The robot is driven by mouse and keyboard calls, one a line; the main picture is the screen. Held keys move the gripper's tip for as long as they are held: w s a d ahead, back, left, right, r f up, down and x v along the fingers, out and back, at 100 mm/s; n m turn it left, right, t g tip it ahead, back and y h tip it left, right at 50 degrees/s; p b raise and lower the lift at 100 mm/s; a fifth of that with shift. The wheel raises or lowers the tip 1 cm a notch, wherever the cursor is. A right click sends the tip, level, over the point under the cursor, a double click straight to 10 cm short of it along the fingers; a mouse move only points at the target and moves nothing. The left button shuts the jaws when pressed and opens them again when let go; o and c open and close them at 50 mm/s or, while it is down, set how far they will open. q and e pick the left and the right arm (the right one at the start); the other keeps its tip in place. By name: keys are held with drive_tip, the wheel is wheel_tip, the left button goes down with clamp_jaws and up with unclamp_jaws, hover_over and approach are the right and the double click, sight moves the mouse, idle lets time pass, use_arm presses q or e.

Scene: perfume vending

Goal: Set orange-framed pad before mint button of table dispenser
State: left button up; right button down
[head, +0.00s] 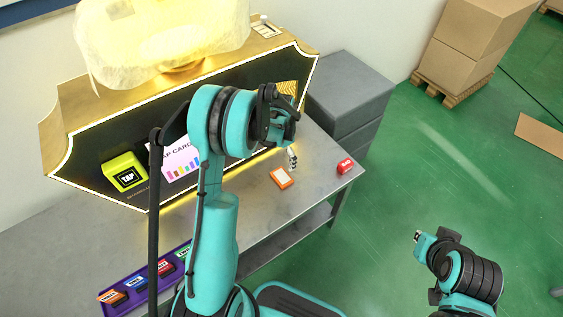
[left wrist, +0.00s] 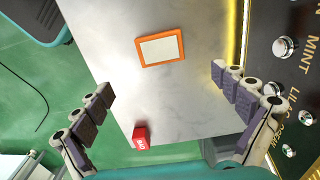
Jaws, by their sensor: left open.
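The orange-framed pad (head: 281,178), pale in the middle, lies flat on the grey table in front of the dispenser's right part. It also shows in the left wrist view (left wrist: 160,48). The dispenser (head: 110,150) has a dark front with a glowing edge. In the left wrist view a silver button (left wrist: 285,47) sits by the lettering MINT, the nearest one I can see. My left gripper (head: 284,132) is above the table near the dispenser's right end. Its fingers (left wrist: 163,83) are spread and empty, with the pad beyond them. My right gripper (head: 418,237) is over the floor; its jaws are too small to judge.
A red block (head: 345,165) lies near the table's right end. A yellow TAP reader (head: 125,172) stands at the dispenser's left. A purple tray (head: 128,284) holds several coloured blocks. Bare table surrounds the pad.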

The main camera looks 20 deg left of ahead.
use_arm(q)
drive_tip(key=s+d+r+n+t, duration=0.1)
drive_tip(key=s+d+r+t, duration=0.2)
drive_tip(key=r, duration=0.7)
drive_tip(key=s+d+r+n+t, duration=0.2)
drive_tip(key=s+r, duration=0.3)
drive_tip(key=s, duration=0.4)
drive_tip(key=s+d+r+n+t, duration=0.2)
drive_tip(key=s+d+r+n, duration=0.1)
drive_tip(key=s, duration=0.6)
wheel_tip(320, 180, up, 2)
drive_tip(key=shift+s+d+r, duration=0.1)
drive_tip(key=shift+s+d, duration=0.1)
drive_tip(key=shift+d, duration=0.6)
